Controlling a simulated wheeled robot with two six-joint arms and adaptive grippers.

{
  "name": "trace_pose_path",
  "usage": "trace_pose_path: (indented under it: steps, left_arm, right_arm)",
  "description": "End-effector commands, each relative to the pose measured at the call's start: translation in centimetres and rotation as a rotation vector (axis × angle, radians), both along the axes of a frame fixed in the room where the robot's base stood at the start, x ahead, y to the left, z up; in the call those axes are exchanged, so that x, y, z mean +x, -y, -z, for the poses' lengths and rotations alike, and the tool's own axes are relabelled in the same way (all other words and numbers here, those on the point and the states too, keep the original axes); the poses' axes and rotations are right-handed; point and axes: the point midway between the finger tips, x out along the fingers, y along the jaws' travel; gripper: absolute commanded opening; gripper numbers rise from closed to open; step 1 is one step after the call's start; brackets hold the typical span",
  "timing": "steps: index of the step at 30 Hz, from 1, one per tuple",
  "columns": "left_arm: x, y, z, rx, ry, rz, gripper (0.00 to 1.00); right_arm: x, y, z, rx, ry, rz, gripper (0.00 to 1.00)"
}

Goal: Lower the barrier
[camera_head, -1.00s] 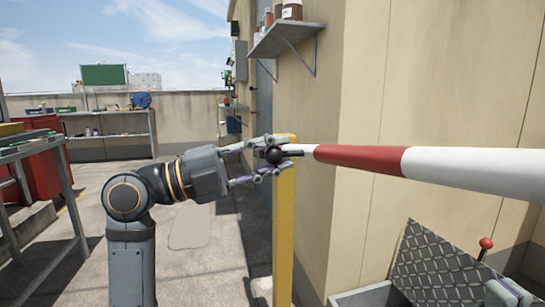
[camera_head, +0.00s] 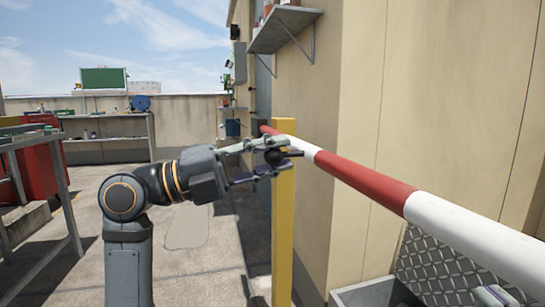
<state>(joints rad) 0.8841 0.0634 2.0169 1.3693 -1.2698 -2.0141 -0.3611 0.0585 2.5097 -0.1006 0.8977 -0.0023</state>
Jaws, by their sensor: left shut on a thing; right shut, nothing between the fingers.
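The barrier is a red and white striped pole (camera_head: 375,184). It runs from the lower right up to a red far end just left of the yellow post (camera_head: 284,230), seeming to pass behind the post. My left gripper (camera_head: 276,158) is in front of the post's upper part. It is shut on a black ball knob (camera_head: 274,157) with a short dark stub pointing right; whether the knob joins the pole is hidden. My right gripper (camera_head: 492,296) shows only partly at the bottom right, shut and empty, below the pole.
A beige wall (camera_head: 335,130) with a shelf (camera_head: 285,28) stands right of the post. A workbench (camera_head: 40,160) and a red cabinet (camera_head: 42,165) stand left. Open floor lies between.

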Motion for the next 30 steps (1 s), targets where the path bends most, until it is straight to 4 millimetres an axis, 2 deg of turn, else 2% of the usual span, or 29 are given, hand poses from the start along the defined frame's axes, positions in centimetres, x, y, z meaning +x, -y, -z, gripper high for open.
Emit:
trace_pose_path:
  steps: [1,3,4,9,20,30]
  left_arm:
    - [0.0,0.1,0.7,0.014,-0.010,0.006,0.00]
    - [0.0,0.1,0.8,0.014,-0.011,0.006,0.00]
    - [0.0,0.1,0.8,0.013,-0.012,0.006,0.31]
    - [0.0,0.1,0.7,0.013,-0.010,0.005,0.52]
    - [0.0,-0.4,0.6,0.011,-0.007,0.001,0.52]
    - [-1.5,-5.3,1.8,0.018,-0.009,-0.004,0.52]
  right_arm:
    - [0.0,0.0,0.1,0.000,0.000,0.000,0.00]
    - [0.0,0.0,0.2,0.000,0.000,0.000,0.00]
    - [0.0,0.0,0.2,0.000,0.001,0.000,0.00]
    - [0.0,0.0,0.1,0.000,0.001,0.000,0.00]
    - [-0.1,0.0,0.0,0.001,0.004,0.000,0.00]
    - [0.0,0.0,0.0,0.000,0.002,0.000,0.00]
